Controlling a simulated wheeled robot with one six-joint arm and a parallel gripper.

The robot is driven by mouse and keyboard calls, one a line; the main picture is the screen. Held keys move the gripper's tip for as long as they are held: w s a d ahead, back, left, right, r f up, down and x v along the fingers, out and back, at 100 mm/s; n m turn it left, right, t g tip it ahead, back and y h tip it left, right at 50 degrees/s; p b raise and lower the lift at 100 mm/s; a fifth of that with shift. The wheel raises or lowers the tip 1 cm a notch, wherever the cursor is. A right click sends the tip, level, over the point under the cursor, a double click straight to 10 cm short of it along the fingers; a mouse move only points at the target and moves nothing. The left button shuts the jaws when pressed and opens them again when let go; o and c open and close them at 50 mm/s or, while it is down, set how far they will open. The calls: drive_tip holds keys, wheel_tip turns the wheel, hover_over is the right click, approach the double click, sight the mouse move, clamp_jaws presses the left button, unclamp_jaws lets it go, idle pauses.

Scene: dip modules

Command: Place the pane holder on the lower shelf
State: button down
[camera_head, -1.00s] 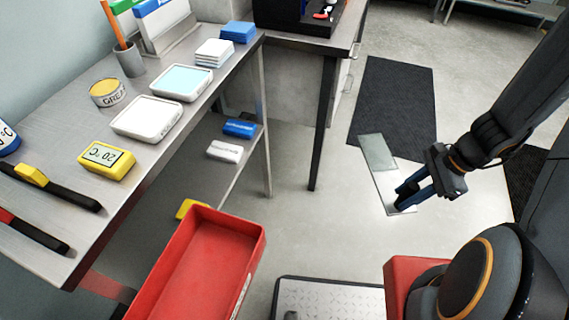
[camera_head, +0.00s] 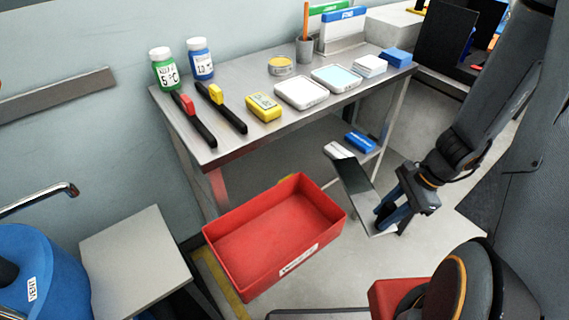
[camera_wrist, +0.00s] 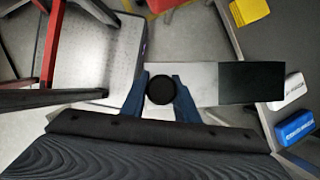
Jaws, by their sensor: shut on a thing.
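My gripper (camera_head: 384,218) is shut on a long flat panel, which I take to be the pane holder (camera_head: 352,183). It has a pale part and a darker end. In the head view it slants up and left from the fingers. In the wrist view, the fingers (camera_wrist: 160,95) close around a black round part, and the pane holder (camera_wrist: 198,82) extends right to its dark end. The lower shelf (camera_wrist: 290,45) is the dark surface at the right of the wrist view, under the workbench. The panel's dark end overlaps it in that view; I cannot tell the height gap.
A blue box (camera_head: 360,142) and a white box (camera_head: 338,150) sit on the lower shelf; a yellow block (camera_wrist: 248,11) also shows there. A red bin (camera_head: 325,207) stands before the workbench (camera_head: 240,155), whose top holds bottles, trays and tools.

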drive_tip(key=w+a+p, duration=0.4)
drive_tip(key=w+a, duration=0.8)
drive_tip(key=w, duration=0.4)
wheel_tip(320, 180, down, 7)
drive_tip(key=p, duration=0.1)
drive_tip(key=shift+a+p, duration=0.2)
drive_tip(key=shift+p, duration=0.1)
drive_tip(key=shift+w+f, duration=0.1)
drive_tip(key=shift+f, duration=0.05)
drive_tip(key=c, duration=1.4)
unclamp_jaws()
